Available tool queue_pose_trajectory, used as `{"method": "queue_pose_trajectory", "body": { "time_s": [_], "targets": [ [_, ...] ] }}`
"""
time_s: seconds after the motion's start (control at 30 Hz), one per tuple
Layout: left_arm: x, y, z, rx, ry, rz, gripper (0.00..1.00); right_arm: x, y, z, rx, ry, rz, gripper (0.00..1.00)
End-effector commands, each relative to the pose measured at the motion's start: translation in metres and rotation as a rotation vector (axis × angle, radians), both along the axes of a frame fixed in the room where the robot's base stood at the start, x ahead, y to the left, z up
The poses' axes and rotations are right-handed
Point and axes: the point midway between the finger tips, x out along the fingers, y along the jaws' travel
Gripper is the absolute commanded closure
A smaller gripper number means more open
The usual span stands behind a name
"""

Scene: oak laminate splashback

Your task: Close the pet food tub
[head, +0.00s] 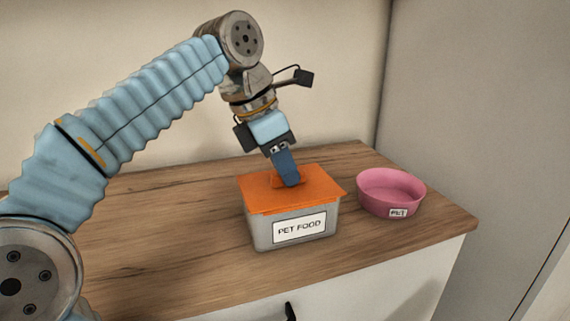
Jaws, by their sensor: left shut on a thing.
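The pet food tub (262,234) stands on the wooden counter, a grey-white box with a label reading "PET FOOD" on its front. An orange lid (254,192) lies over the top of the tub and hides the inside. I cannot tell whether the lid is pressed fully down. My left gripper (289,183) comes down from above and is shut on the lid near its middle, where a small raised orange part shows beside the fingers. My right gripper is not in view.
A pink pet bowl (407,189) with a small label stands on the wooden counter (190,265) just right of the tub. The counter's right end and front edge are close by. A wall rises behind, and a tall grey panel (480,110) stands at the right.

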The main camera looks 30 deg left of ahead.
Motion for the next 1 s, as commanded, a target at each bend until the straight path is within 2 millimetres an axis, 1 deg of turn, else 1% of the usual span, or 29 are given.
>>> {"method": "queue_pose_trajectory", "body": {
  "time_s": [0.77, 0.8, 0.97, 1.0],
  "targets": [
    [0.0, -0.0001, -0.0012, 0.0, 0.0, 0.0, 1.0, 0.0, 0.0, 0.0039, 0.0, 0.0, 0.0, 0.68],
    [0.0, -0.0001, -0.0012, 0.0, 0.0, 0.0, 0.81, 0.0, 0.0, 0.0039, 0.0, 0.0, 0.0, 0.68],
    [0.0, -0.0001, -0.0012, 0.0, 0.0, 0.0, 0.57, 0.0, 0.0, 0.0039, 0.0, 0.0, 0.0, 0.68],
    [0.0, -0.0001, -0.0012, 0.0, 0.0, 0.0, 0.54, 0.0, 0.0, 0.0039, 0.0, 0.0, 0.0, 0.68]
  ]
}}
